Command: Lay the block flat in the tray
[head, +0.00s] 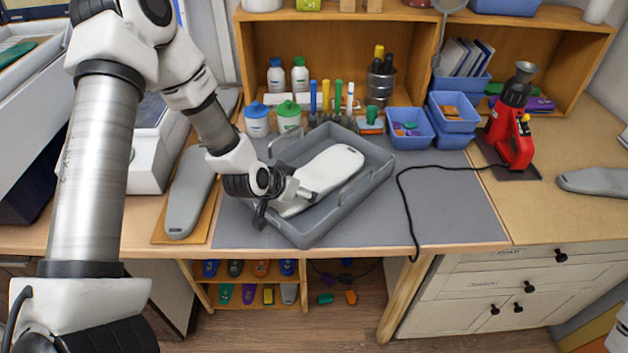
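The white foot-shaped block (335,168) lies inside the grey tray (375,178) on the grey mat. Its wide rounded end points to the upper right, and its other end is partly hidden by my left gripper. I cannot tell whether the whole block rests flat on the tray floor. My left gripper (288,198) reaches over the tray's left wall at the block's lower-left end. Its fingers overlap the block in this view, and their grip on it is unclear. My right gripper is out of view.
A grey insole form (190,190) lies on a board left of the tray. Blue bins (409,128), lidded cups (257,118) and pens stand behind the tray. A black cable (402,195) crosses the mat to a red tool (510,135).

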